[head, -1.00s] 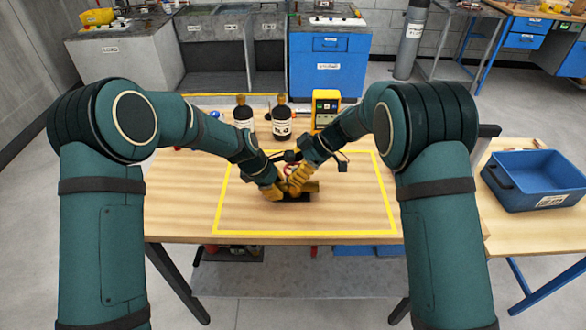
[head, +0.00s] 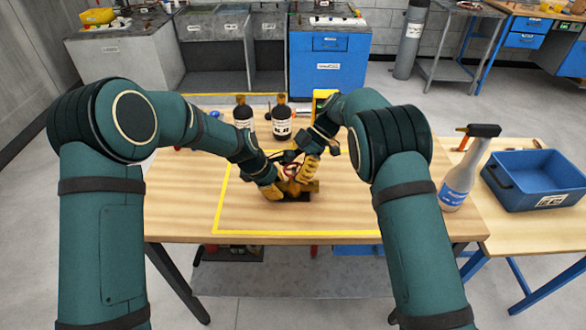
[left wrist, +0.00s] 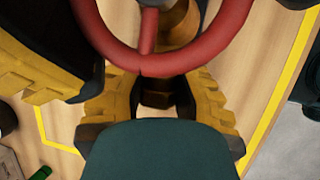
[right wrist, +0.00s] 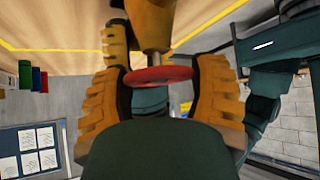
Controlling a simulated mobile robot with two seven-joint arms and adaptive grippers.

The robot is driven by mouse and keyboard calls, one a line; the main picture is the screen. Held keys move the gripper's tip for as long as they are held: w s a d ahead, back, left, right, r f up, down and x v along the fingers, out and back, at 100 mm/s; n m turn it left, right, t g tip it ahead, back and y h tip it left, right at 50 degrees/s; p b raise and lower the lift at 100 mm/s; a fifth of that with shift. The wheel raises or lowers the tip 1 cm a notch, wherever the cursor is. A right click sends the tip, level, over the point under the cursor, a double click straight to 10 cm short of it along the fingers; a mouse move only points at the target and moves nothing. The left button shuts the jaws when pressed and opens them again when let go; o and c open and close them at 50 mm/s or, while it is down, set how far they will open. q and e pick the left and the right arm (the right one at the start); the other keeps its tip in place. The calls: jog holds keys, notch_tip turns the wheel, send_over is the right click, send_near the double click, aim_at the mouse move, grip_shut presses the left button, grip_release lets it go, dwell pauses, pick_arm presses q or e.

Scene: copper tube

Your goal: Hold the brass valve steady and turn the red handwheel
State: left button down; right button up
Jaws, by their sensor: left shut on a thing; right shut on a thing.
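The brass valve (head: 300,188) is in the middle of the yellow-taped area on the table, partly hidden by my grippers. Its red handwheel (head: 287,171) is mostly covered in the head view. It shows large in the left wrist view (left wrist: 150,60). My left gripper (head: 275,190) is shut on the brass valve, low beside the handwheel. My right gripper (head: 306,178) is shut on the red handwheel. In the right wrist view the handwheel (right wrist: 158,76) lies between its yellow fingers, with the brass valve body (right wrist: 150,22) just beyond.
Two dark bottles (head: 243,115) (head: 281,122) stand behind the taped area, near a yellow device (head: 322,98) partly behind my right arm. A spray bottle (head: 462,175) and a blue bin (head: 535,180) are on the right. The taped area's front is clear.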

pick_arm(q)
jog(key=shift+a, duration=0.1)
pick_arm(e)
jog(key=shift+r+n, duration=0.1)
jog(key=shift+n, duration=0.3)
jog(key=o, duration=1.2)
jog(key=v, duration=1.2)
jog(key=shift+w+a, duration=0.1)
jog(key=shift+w, duration=0.05)
pick_arm(q)
jog(key=c, duration=0.7)
grip_release()
jog(key=shift+c, duration=0.2)
